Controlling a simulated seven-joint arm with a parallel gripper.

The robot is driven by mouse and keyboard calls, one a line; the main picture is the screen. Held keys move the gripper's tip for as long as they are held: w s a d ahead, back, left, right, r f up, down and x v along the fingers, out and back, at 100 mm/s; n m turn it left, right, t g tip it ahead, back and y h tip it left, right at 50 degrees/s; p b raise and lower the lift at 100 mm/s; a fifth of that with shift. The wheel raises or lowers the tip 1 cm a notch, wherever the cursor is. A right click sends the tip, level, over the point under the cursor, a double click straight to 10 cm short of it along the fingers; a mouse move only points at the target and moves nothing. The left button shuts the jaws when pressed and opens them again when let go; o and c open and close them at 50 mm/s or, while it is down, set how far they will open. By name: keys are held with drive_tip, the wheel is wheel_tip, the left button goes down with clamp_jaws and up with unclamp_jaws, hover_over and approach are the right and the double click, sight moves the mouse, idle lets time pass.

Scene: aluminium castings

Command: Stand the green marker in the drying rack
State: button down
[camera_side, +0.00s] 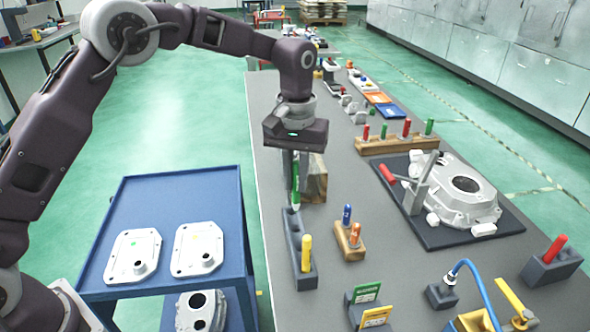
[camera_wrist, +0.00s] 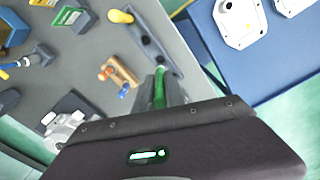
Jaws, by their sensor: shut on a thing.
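The green marker (camera_side: 296,190) is upright between the fingers of my gripper (camera_side: 293,172), which is shut on it. In the wrist view the green marker (camera_wrist: 159,88) shows between the fingers (camera_wrist: 162,90). The dark grey slotted block, which looks like the drying rack (camera_side: 305,272), stands near the table's left edge. A yellow marker (camera_side: 306,253) stands in its near end. The green marker's lower end is at the rack's far end; I cannot tell whether it is in a hole. The rack (camera_wrist: 150,42) also shows in the wrist view.
A wooden block (camera_side: 349,243) with a blue and an orange marker stands right of the rack. Another wooden block (camera_side: 314,180) is close behind my gripper. A longer wooden rack (camera_side: 400,144) and a casting (camera_side: 465,192) on a dark mat lie further right. Green and yellow cards stand in front.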

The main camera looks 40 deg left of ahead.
sight(296, 205)
drive_tip(key=shift+f, duration=1.95)
drive_tip(key=shift+f, duration=2.55)
drive_tip(key=c, duration=1.3)
unclamp_jaws()
drive_tip(key=shift+c, duration=0.2)
wheel_tip(296, 205, up, 7)
drive_tip(key=shift+r, duration=0.1)
